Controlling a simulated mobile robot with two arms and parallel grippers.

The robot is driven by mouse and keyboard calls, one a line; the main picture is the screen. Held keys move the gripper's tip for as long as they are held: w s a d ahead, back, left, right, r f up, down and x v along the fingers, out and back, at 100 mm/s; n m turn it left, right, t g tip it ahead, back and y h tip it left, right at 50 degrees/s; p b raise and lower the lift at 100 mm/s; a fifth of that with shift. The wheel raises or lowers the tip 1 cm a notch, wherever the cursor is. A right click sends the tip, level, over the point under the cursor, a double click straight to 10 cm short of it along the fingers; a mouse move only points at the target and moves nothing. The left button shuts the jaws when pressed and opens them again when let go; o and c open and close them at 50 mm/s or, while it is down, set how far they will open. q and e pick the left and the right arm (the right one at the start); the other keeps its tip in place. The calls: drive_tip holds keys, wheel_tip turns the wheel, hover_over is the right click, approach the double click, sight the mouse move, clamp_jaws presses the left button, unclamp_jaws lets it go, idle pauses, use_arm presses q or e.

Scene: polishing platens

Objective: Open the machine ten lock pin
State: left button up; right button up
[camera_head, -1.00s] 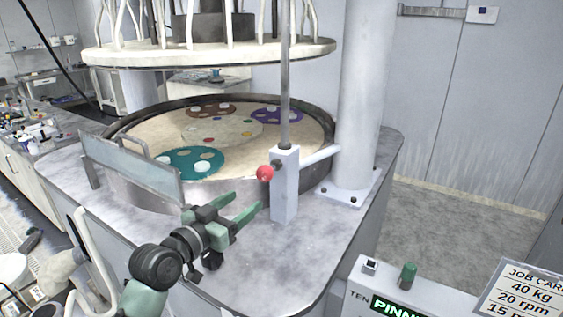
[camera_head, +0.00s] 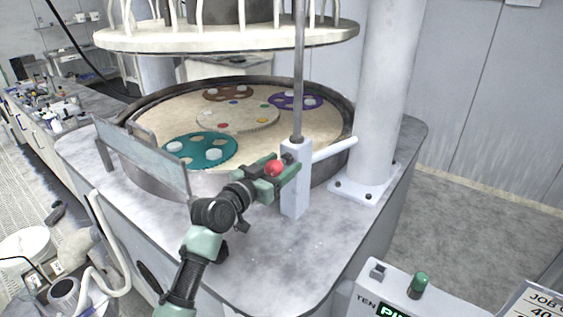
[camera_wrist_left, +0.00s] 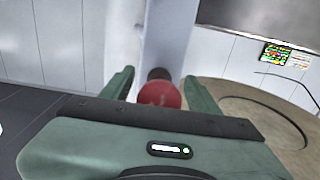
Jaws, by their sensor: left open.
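The lock pin is a red ball knob (camera_head: 275,168) on the side of a pale upright post (camera_head: 296,188) on the machine's table. A thin grey rod rises from the post. My left gripper (camera_head: 280,170) is at the knob, open, with its fingers on either side of it. In the left wrist view the red knob (camera_wrist_left: 160,94) sits between the two green fingers (camera_wrist_left: 158,88), with visible gaps to both. A dark collar shows behind the knob. My right gripper is not in view.
A round platen with coloured carriers (camera_head: 202,150) lies behind the post, under a raised white upper plate (camera_head: 230,36). A clear guard panel (camera_head: 140,157) stands at left. A thick white column (camera_head: 385,100) stands at right. A control panel (camera_head: 385,290) is at lower right.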

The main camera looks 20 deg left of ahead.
sight(269, 173)
use_arm(q)
clamp_jaws()
drive_tip(key=shift+s+a, duration=0.1)
drive_tip(key=shift+s, duration=0.15)
drive_tip(key=v, duration=0.4)
drive_tip(key=shift+s+p, duration=0.3)
drive_tip(key=shift+s, duration=0.05)
drive_tip(key=shift+w+f, duration=0.1)
drive_tip(key=shift+f, duration=0.05)
unclamp_jaws()
drive_tip(key=shift+a, duration=0.1)
drive_tip(key=shift+s, duration=0.2)
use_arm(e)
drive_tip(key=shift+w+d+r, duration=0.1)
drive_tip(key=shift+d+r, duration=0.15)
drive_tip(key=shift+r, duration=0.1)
